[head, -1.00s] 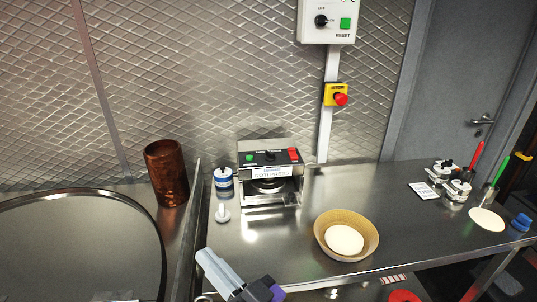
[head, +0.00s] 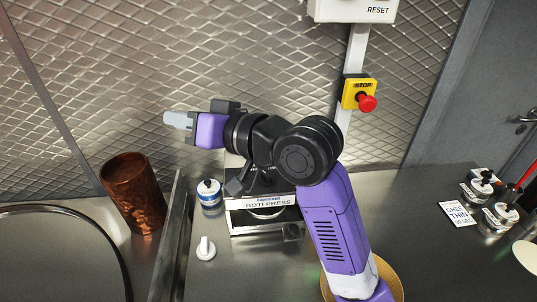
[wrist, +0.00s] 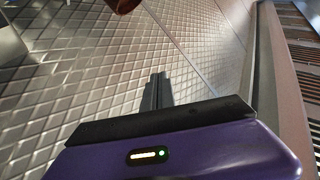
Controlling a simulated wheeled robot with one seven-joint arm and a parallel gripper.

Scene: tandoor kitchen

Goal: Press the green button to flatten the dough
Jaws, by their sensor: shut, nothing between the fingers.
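The roti press (head: 262,204), a metal box with a "ROTI PRESS" label, stands on the steel counter behind my arm. Its top panel with the green button is hidden by my arm in the head view. A pale round edge, perhaps dough, shows in its opening under the label. My gripper (head: 168,120) is shut and empty, raised above and left of the press, pointing left in front of the quilted metal wall. Its closed fingers (wrist: 157,88) also show in the wrist view, with no button near them.
A copper tumbler (head: 133,192) stands left of the press. A blue-white jar (head: 209,196) and a white knob-like piece (head: 206,248) stand nearer. A red stop button (head: 367,103) is on the wall. A tan bowl (head: 392,277) is mostly behind my arm.

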